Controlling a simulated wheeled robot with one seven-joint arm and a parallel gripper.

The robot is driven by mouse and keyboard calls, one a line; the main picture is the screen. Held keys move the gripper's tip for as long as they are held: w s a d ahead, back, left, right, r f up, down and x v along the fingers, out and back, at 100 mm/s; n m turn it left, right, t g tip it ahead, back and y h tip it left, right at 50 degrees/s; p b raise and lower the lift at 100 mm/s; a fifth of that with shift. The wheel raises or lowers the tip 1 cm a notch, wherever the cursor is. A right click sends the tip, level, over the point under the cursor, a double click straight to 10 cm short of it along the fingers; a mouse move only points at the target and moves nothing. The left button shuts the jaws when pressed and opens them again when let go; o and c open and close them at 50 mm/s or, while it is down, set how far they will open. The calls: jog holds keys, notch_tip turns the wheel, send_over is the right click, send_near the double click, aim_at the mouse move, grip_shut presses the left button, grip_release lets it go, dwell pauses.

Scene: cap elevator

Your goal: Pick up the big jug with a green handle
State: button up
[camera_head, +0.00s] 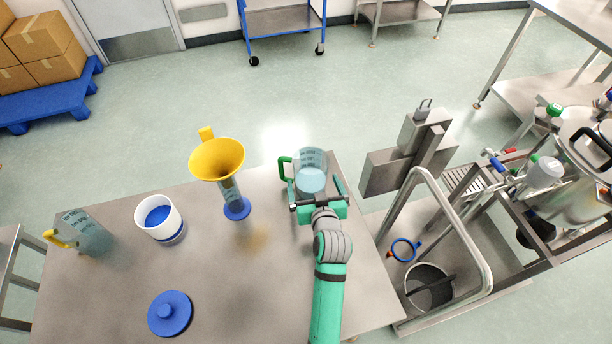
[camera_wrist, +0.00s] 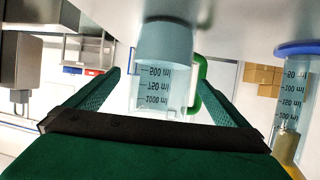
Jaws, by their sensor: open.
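The big jug with a green handle (camera_head: 310,172) stands near the far right part of the table in the head view. It is clear with dark volume marks and pale blue contents, and its green handle is on its left. My gripper (camera_head: 315,190) is at the jug, its two fingers on either side of it. In the wrist view the jug (camera_wrist: 165,75) appears upside down between the open fingers, with the green handle (camera_wrist: 200,85) close to the right finger. Whether a finger touches the jug or handle cannot be told.
A yellow funnel (camera_head: 217,160) on a blue-based cylinder (camera_head: 237,208) stands left of the jug. Farther left are a white tub (camera_head: 160,219), a jug with a yellow handle (camera_head: 88,234) and a blue lid (camera_head: 170,313). A metal machine (camera_head: 408,155) stands right of the table.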

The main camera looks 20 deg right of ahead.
aim_at(308, 166)
jog(key=x, duration=0.5)
jog(key=shift+w+a+f, duration=0.15)
jog(key=shift+w+f, duration=0.05)
jog(key=shift+w, duration=0.1)
jog(key=shift+r, duration=0.1)
jog(key=c, duration=1.7)
notch_tip(308, 166, up, 28)
jog(key=shift+c, duration=0.2)
notch_tip(308, 166, down, 27)
jog(key=shift+r, duration=0.1)
jog(key=shift+r, duration=0.1)
dwell(0.5)
